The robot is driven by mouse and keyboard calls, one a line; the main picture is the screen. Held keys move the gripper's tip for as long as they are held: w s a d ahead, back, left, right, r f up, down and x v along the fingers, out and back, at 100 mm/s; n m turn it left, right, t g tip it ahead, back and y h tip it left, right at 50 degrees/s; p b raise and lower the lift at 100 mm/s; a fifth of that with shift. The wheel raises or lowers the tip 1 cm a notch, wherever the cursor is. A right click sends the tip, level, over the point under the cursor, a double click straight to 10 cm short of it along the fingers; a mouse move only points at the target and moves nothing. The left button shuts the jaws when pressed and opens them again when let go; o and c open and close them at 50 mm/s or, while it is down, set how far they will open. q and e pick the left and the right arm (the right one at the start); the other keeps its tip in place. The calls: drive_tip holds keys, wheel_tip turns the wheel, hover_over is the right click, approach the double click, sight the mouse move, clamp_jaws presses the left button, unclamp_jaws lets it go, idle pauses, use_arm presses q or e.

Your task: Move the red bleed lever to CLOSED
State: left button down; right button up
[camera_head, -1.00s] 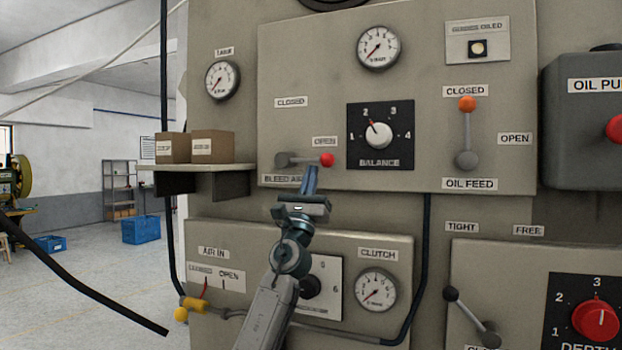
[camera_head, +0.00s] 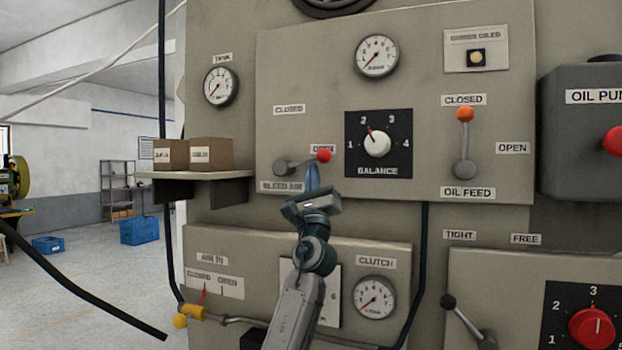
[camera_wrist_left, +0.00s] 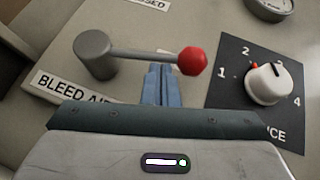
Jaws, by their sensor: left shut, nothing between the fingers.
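The bleed lever has a grey hub and arm and a red ball knob (camera_head: 324,156). It points right, tilted slightly up, next to the OPEN label (camera_head: 322,149); the CLOSED label (camera_head: 289,110) is above the hub. My left gripper (camera_head: 312,178) is shut and empty, its blue fingers just below the lever arm near the knob. In the left wrist view the fingertips (camera_wrist_left: 160,72) are beneath the arm, just left of the red knob (camera_wrist_left: 192,61). I cannot tell whether they touch it. My right gripper is not in view.
The BALANCE dial (camera_head: 377,143) is to the right of the red knob. A shelf (camera_head: 235,183) with two boxes juts out at the left. The oil feed lever (camera_head: 464,142) is farther right. The panel above the bleed lever is clear up to the CLOSED label.

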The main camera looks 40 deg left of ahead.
use_arm(q)
drive_tip(key=r+n+g+y, duration=0.1)
drive_tip(key=r+n+g, duration=0.1)
drive_tip(key=n+g, duration=0.2)
drive_tip(key=r+n+g+y+p, duration=0.1)
drive_tip(key=r+n+g, duration=0.1)
drive_tip(key=n+g, duration=0.2)
drive_tip(key=r+n+g+y+p, duration=0.1)
drive_tip(key=n+g+y, duration=0.1)
drive_tip(key=n+g, duration=0.2)
drive_tip(key=shift+s+a+r+n, duration=0.1)
drive_tip(key=shift+a+r+n, duration=0.15)
drive_tip(key=shift+r+n, duration=0.25)
drive_tip(key=shift+s+a+r+n+g+h+p, duration=0.15)
drive_tip(key=shift+a+r+n+g+p, duration=0.1)
drive_tip(key=shift+n+g, duration=0.25)
drive_tip(key=shift+w+a+r+n+g+h+p, duration=0.15)
drive_tip(key=shift+r+n+g+p, duration=0.1)
drive_tip(key=shift+n+g, duration=0.25)
drive_tip(key=shift+s+a+r+n+g+h+p, duration=0.15)
drive_tip(key=shift+a+r+n+g+h+p, duration=0.15)
drive_tip(key=shift+n+g+h, duration=0.15)
drive_tip(key=shift+s+a+r+n+g+h+p, duration=0.15)
drive_tip(key=shift+a+r+n+g+h, duration=0.15)
drive_tip(key=shift+n, duration=0.25)
drive_tip(key=shift+a+h, duration=0.25)
drive_tip(key=shift+s+a+r, duration=0.1)
drive_tip(key=shift+a+r, duration=0.25)
drive_tip(key=shift+a, duration=0.35)
drive_tip(key=shift+r, duration=0.1)
